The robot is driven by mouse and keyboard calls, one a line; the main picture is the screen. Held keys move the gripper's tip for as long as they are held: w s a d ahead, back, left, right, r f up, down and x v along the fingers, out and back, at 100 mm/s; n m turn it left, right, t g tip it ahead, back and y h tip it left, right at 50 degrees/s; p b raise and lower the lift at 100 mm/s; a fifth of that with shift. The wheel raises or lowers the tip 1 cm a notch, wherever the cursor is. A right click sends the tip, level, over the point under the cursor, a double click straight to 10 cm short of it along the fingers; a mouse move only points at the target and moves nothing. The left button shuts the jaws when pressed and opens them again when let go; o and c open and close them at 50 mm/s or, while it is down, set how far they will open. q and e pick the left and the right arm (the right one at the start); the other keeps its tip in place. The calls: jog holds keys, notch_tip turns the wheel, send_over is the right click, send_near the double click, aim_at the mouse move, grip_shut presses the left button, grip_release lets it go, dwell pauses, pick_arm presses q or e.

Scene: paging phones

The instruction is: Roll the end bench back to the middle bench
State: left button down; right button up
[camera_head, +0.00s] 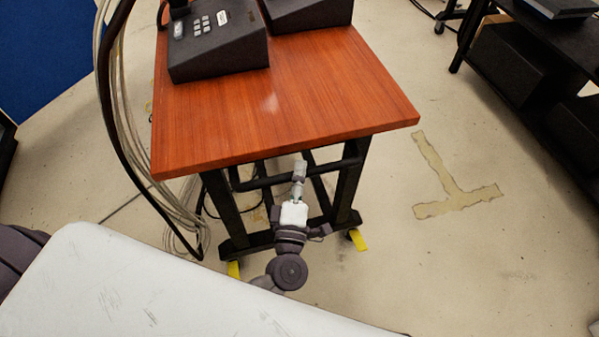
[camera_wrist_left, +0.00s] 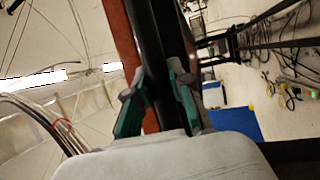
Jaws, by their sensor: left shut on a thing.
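The end bench (camera_head: 290,110) has a reddish wooden top on a black frame with small wheels. My left gripper (camera_head: 299,172) reaches under the front edge of the top and meets the frame's dark crossbar. In the left wrist view the two green-padded fingers (camera_wrist_left: 160,103) are closed around the dark bar (camera_wrist_left: 154,55), which runs between them. The exact contact is partly hidden in the head view. My right gripper is in neither view. I cannot tell for certain which other furniture is the middle bench.
Dark desk phones (camera_head: 215,40) stand on the top's far part. Loose cables (camera_head: 115,100) hang along its left side. Yellow tape (camera_head: 357,240) lies by the wheels. A black bench (camera_head: 520,65) stands at upper right; floor with a worn T-shaped mark (camera_head: 450,190) is clear between.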

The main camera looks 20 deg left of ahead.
aim_at(286, 136)
pick_arm(q)
jog(key=shift+w+a, duration=0.2)
jog(key=shift+w, duration=0.05)
jog(key=w+a+b, duration=0.1)
jog(key=w+a, duration=0.9)
jog(key=w, duration=0.5)
jog(key=shift+w+a, duration=0.35)
jog(key=shift+w, duration=0.05)
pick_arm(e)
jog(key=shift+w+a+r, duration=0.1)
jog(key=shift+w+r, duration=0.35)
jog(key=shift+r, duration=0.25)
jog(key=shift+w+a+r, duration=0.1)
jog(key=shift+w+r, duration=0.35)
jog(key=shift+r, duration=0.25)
pick_arm(q)
jog(key=shift+f, duration=0.15)
jog(key=c, duration=1)
grip_release()
jog(key=shift+a, duration=0.1)
jog(key=v, duration=1.2)
